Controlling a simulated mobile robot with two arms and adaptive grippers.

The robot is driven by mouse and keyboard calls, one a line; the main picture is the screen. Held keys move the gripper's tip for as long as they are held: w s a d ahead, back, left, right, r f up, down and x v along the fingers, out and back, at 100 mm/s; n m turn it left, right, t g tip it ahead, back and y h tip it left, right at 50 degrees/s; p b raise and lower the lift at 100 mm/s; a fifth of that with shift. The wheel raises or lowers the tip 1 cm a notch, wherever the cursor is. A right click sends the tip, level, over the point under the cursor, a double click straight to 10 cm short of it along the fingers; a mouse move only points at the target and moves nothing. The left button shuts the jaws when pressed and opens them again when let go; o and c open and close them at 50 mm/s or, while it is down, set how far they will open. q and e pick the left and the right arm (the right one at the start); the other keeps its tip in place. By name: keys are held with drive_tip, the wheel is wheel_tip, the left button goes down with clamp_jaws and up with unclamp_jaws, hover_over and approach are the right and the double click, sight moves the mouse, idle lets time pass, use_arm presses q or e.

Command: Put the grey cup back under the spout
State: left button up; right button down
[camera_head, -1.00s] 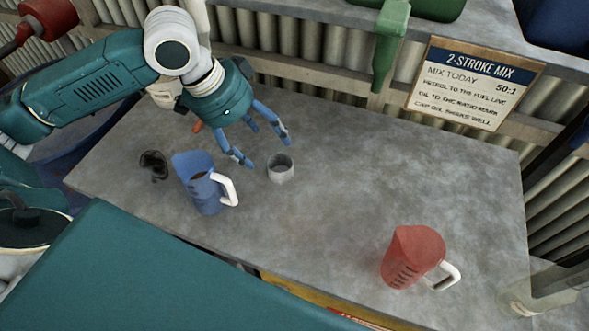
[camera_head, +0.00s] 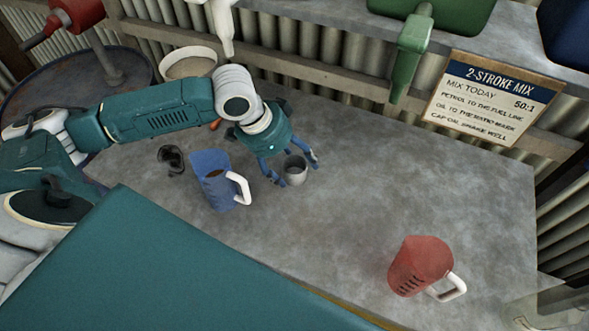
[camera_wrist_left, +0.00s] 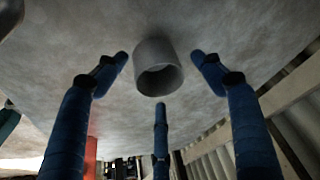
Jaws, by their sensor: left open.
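The grey cup (camera_head: 296,171) stands upright on the grey bench, right of the blue jug. My left gripper (camera_head: 294,172) is open, with fingers on either side of the cup. In the left wrist view the cup (camera_wrist_left: 158,68) sits between the spread blue fingers, with visible gaps. A white spout (camera_head: 221,32) hangs at the back left, and a green spout (camera_head: 410,60) hangs from a green container at the back right. Which spout belongs to the cup cannot be told. My right gripper is not in view.
A blue jug (camera_head: 218,183) with a white handle stands close left of the cup. A red jug (camera_head: 420,266) stands at front right. A black object (camera_head: 171,158) lies left; a pale bowl (camera_head: 188,63) is at the back. The bench (camera_head: 370,190) between cup and red jug is clear.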

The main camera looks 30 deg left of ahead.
use_arm(q)
drive_tip(key=c, duration=1.3)
drive_tip(key=shift+r, duration=0.15)
